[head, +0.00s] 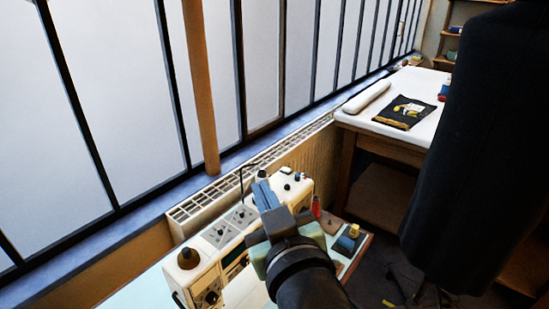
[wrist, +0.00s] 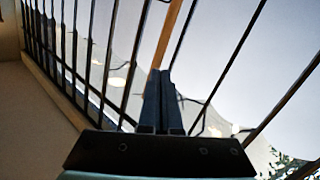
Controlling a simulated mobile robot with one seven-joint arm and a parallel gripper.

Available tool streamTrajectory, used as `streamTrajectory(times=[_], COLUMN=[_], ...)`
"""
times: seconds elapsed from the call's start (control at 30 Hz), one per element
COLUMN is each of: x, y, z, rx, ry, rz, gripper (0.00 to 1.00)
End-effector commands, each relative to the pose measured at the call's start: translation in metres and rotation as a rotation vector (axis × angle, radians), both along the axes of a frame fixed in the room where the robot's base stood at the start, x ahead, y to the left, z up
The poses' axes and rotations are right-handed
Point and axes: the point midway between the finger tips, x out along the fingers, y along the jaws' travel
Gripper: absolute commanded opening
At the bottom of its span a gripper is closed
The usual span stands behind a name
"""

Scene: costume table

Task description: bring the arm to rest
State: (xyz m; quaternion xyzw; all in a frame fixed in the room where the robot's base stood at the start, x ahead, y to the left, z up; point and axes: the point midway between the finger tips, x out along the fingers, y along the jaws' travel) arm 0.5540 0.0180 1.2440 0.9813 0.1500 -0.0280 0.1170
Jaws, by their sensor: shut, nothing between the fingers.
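My gripper (head: 264,195) is in the lower middle of the head view, in front of and partly over a white sewing machine. Its fingers are together with nothing between them. In the wrist view my gripper (wrist: 164,88) points up toward the barred window, its two fingers side by side and touching. My arm comes in from the bottom of the head view and hides part of the machine and table behind it.
The sewing machine (head: 208,262) stands on a pale table below the window (head: 120,100). A radiator (head: 195,207) runs along the wall. A white table (head: 378,127) holds a roll (head: 367,97) and a dark cloth (head: 405,112). A dark garment (head: 475,150) hangs at right, close to my arm.

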Motion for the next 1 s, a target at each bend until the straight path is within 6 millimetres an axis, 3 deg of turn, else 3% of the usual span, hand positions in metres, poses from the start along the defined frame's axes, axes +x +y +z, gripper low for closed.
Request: streamTrajectory(times=[0.03,0.2,0.3,0.4,0.5,0.6,1.0], x=[0.0,-0.027,-0.056,-0.084,-0.104,-0.113,-0.114], y=[-0.002,-0.011,-0.014,-0.016,-0.017,-0.017,-0.017], z=[0.042,0.168,0.225,0.265,0.287,0.297,0.298], rx=[0.027,0.156,0.231,0.29,0.327,0.344,0.346], ry=[-0.1,-0.429,-0.601,-0.735,-0.818,-0.857,-0.86], rz=[-0.043,-0.156,-0.182,-0.189,-0.19,-0.188,-0.189], gripper=[0.0,0.0,0.0,0.0,0.0,0.0,0.0])
